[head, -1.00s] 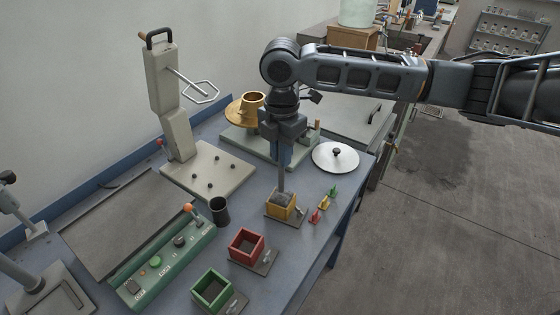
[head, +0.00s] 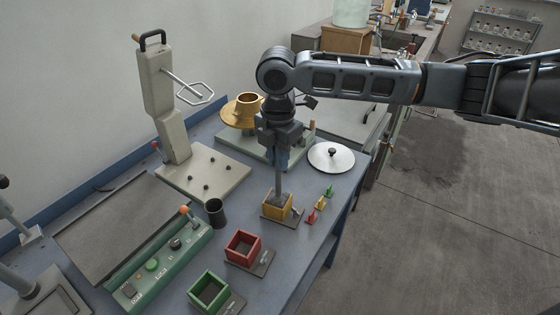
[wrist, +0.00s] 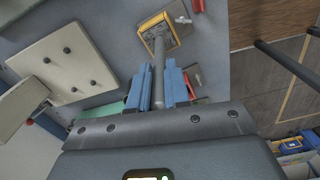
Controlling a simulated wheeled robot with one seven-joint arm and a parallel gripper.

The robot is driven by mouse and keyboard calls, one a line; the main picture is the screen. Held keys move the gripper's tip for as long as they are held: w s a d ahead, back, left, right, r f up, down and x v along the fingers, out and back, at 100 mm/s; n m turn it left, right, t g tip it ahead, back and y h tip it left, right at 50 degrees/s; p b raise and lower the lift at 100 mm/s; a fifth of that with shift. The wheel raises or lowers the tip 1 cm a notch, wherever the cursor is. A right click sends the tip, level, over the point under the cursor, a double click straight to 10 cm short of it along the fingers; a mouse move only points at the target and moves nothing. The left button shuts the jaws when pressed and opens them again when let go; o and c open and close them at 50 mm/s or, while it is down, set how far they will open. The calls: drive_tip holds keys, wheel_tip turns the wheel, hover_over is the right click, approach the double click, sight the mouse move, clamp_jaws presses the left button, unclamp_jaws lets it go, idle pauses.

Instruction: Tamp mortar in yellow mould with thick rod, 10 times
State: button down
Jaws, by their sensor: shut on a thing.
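The yellow mould (head: 272,212) stands on its base plate near the right part of the bench. A thick grey rod (head: 278,180) points down from my gripper (head: 280,158), and its lower end is inside the yellow mould. In the wrist view the blue fingers of my gripper (wrist: 160,88) are shut on the rod (wrist: 158,62), which reaches to the yellow mould (wrist: 155,26). The mortar is mostly hidden by the rod and mould walls.
A red mould (head: 243,247) and a green mould (head: 208,290) stand nearer. A black cup (head: 216,212) is left of the yellow mould. Small coloured pieces (head: 320,205) and a round lid (head: 331,157) lie right and behind. A green control box (head: 155,265) stands left.

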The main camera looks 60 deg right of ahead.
drive_tip(key=shift+w+a+r, duration=0.1)
drive_tip(key=shift+a+r, duration=0.05)
drive_tip(key=shift+r, duration=0.55)
idle(0.7)
